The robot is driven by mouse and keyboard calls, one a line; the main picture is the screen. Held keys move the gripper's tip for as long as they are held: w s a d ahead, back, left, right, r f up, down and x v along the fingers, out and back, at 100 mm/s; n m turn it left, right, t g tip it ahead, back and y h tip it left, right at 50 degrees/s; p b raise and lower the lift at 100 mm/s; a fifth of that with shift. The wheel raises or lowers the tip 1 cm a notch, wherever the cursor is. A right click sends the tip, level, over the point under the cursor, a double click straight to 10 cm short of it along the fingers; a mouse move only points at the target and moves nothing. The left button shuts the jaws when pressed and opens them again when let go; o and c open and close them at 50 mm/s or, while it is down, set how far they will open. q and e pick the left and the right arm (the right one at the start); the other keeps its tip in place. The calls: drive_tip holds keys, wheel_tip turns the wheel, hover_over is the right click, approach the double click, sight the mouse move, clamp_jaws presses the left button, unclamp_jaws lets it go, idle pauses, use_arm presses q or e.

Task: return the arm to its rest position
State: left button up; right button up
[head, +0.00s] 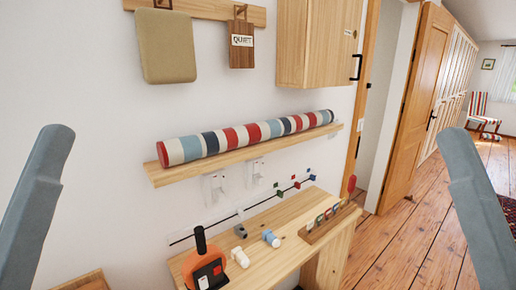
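My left arm (36,205) comes up at the left edge of the head view as a grey-blue link. My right arm (475,205) shows as a similar link at the right side. Both links stand upright, apart from the furniture in the picture. Neither gripper's fingers can be seen, so what they hold cannot be told.
A striped bolster (245,137) lies on a wall shelf (165,177). Below, a wooden table (270,262) holds an orange round item (203,262), small white and blue pieces and a slotted rack (328,222). A wall cabinet (313,45) hangs above. Open floor (415,245) lies right.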

wheel_tip(320, 180, up, 24)
drive_tip(key=p, duration=2)
